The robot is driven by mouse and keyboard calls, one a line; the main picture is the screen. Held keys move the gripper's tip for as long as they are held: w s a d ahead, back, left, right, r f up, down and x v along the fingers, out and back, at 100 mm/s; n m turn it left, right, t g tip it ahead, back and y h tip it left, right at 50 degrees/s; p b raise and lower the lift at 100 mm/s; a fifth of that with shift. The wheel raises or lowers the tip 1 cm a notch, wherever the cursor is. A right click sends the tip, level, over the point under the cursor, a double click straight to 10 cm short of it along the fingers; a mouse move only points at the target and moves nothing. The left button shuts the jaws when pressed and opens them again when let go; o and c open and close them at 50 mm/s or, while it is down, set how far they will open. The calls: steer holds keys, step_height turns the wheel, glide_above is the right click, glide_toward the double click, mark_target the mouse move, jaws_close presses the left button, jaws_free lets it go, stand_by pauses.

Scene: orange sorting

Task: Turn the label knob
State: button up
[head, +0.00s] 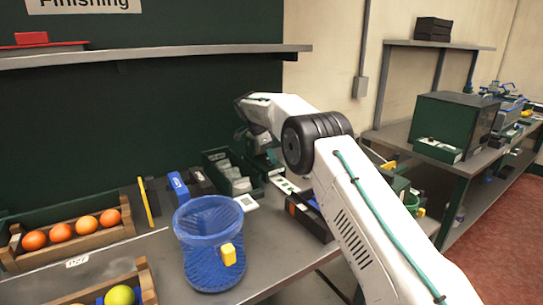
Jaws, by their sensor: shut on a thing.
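My white arm reaches from the lower right to the back of the bench. My gripper (262,146) is dark and small, and points down at a dark green device (268,166) at the back of the bench. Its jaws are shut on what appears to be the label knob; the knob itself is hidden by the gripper. A white panel with green marks (284,184) lies in front of the device. A white label card (246,203) lies to the left of it.
A blue mesh basket (212,262) with a yellow tag stands at the bench front. Wooden crates hold oranges (60,232) at left and a yellow-green fruit (119,295) in front. A green bin (222,160) stands close left of my gripper. A shelf (160,53) hangs above.

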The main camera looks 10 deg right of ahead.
steer(key=shift+a, duration=0.15)
steer(key=o, duration=1)
steer(key=shift+w+a, duration=0.1)
steer(key=shift+d, duration=0.2)
steer(key=shift+r, duration=0.1)
steer(key=v, duration=0.7)
steer(key=shift+a+r, duration=0.2)
steer(key=shift+r, duration=0.1)
